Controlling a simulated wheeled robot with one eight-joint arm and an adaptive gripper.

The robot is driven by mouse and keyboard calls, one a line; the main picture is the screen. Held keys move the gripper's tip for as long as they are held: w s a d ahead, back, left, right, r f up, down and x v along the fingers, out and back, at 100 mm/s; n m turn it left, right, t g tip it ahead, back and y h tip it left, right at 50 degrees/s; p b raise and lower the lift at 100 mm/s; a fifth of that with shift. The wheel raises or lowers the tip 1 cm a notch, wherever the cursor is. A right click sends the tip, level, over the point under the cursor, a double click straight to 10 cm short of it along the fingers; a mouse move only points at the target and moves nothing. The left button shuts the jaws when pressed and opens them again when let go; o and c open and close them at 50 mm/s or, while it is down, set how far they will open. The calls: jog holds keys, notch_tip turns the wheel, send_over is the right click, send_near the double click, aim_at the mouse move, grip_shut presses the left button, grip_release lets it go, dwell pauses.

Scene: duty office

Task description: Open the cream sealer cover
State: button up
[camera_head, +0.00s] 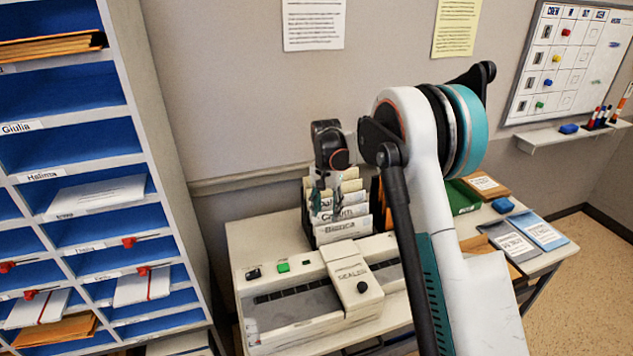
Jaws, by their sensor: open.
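The cream sealer (262,328) stands on the table in the middle of the view. Its cover, a raised cream section (346,268) marked "SEALER", has a black knob (362,287) near its front. The cover looks lowered onto the body. A green button (283,267) and a black switch sit on the panel to its left. My gripper (322,196) points down above and behind the sealer, in front of the upright name folders. It is open and seems empty, apart from the cover. My arm hides the sealer's right end.
Upright folders (343,226) with name tabs stand behind the sealer. A blue-lined pigeonhole shelf (155,130) rises at the left. A whiteboard (570,85) hangs on the wall.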

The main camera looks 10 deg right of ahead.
jog(key=w+a+r+p, duration=0.1)
jog(key=w+r+p, duration=0.2)
jog(key=w, duration=0.6)
jog(key=shift+w+a+r, duration=0.15)
jog(key=shift+w+r, duration=0.1)
jog(key=shift+r, duration=0.1)
dwell(0.5)
jog(key=shift+r, duration=0.1)
dwell(0.4)
notch_tip(320, 180, up, 12)
jog(key=shift+w, duration=0.35)
